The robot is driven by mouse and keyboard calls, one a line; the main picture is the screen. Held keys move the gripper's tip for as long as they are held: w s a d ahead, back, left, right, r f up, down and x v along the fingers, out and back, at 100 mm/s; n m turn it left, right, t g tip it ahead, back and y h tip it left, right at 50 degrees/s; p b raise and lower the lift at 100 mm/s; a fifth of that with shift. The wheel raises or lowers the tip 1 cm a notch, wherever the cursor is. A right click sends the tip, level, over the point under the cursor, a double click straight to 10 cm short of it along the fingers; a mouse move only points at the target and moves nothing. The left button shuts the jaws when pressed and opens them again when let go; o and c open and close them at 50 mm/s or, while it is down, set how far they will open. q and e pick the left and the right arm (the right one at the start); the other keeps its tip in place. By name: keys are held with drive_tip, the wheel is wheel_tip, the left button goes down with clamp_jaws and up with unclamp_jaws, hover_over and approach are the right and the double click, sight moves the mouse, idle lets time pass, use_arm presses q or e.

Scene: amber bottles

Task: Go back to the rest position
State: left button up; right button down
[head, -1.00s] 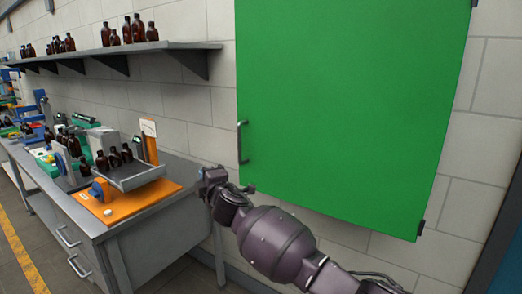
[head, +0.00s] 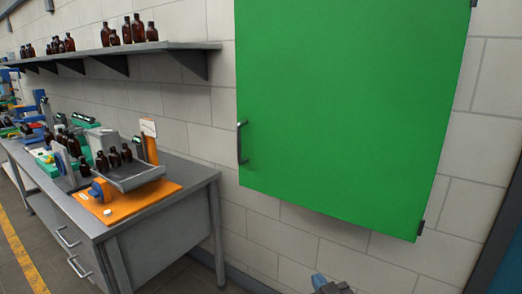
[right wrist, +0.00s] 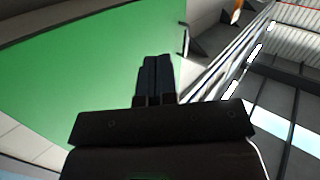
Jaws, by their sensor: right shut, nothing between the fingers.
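My right gripper (right wrist: 157,75) shows in the right wrist view with its dark fingers together and nothing between them. In the head view only a small grey and blue part of my right gripper or wrist (head: 330,286) shows at the bottom edge. It is below the green cabinet (head: 345,110) and apart from it. The cabinet's front looks shut, with a metal handle (head: 241,142) at its lower left. The cabinet also fills the left of the right wrist view (right wrist: 80,70). My left gripper is not in view.
A grey workbench (head: 160,225) stands at the left with an orange mat (head: 128,205), a metal tray and several amber bottles. A wall shelf (head: 160,46) above it holds more amber bottles. The wall below the cabinet is clear.

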drive_tip(key=s+d+f+m+g+h, duration=0.1)
drive_tip(key=s+d+f, duration=0.3)
drive_tip(key=s, duration=0.4)
drive_tip(key=s+d+f+m+g+h, duration=0.1)
drive_tip(key=s+d+f+g, duration=0.1)
drive_tip(key=s+d+f, duration=0.3)
drive_tip(key=s+d+f+m+g+h, duration=0.1)
drive_tip(key=s+d+f, duration=0.3)
drive_tip(key=s+f, duration=0.4)
drive_tip(key=s+h, duration=0.1)
drive_tip(key=s, duration=0.2)
drive_tip(key=shift+s+d+m+g, duration=0.2)
drive_tip(key=shift+d+m+g, duration=0.1)
drive_tip(key=shift+d, duration=0.1)
